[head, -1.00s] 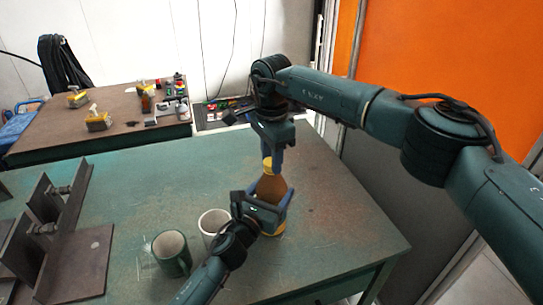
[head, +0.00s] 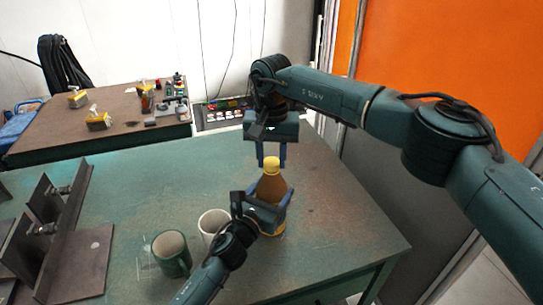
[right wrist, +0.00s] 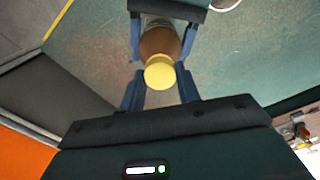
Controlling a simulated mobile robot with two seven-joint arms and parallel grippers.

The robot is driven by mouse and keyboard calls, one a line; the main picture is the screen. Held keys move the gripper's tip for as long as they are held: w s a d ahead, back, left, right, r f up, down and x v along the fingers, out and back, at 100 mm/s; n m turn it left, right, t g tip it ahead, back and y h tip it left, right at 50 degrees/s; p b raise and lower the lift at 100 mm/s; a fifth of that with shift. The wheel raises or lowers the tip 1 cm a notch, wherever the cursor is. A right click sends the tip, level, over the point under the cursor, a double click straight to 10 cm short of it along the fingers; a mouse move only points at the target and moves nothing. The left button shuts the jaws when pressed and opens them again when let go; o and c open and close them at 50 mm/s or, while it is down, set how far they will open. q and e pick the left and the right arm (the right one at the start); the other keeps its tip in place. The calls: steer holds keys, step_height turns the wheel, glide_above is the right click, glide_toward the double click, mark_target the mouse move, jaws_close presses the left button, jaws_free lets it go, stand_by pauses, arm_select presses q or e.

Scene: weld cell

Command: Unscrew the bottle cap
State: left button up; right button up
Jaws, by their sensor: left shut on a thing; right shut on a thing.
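A brown bottle (head: 270,188) with a yellow cap (head: 271,164) stands upright on the green table. My left gripper (head: 270,200) is shut around the bottle's body from the near left side. My right gripper (head: 271,158) points straight down from above, with its two fingers on either side of the cap, shut on it. In the right wrist view the round yellow cap (right wrist: 159,73) lies between the right fingertips, with the brown bottle (right wrist: 158,42) behind it. The left gripper's fingers flank the bottle there. The bottle's lower part is partly hidden by my left gripper.
A white cup (head: 213,222) and a dark green cup (head: 171,254) stand left of the bottle. Steel angle pieces (head: 68,235) lie at the table's left. The right part of the table (head: 340,225) is clear. A second table (head: 60,127) stands behind.

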mark_target(272, 162)
steer(key=shift+r, duration=0.1)
steer(key=shift+r, duration=1)
steer(key=shift+r, duration=2)
arm_select(q)
steer(key=o, duration=2)
steer(key=shift+c, duration=0.2)
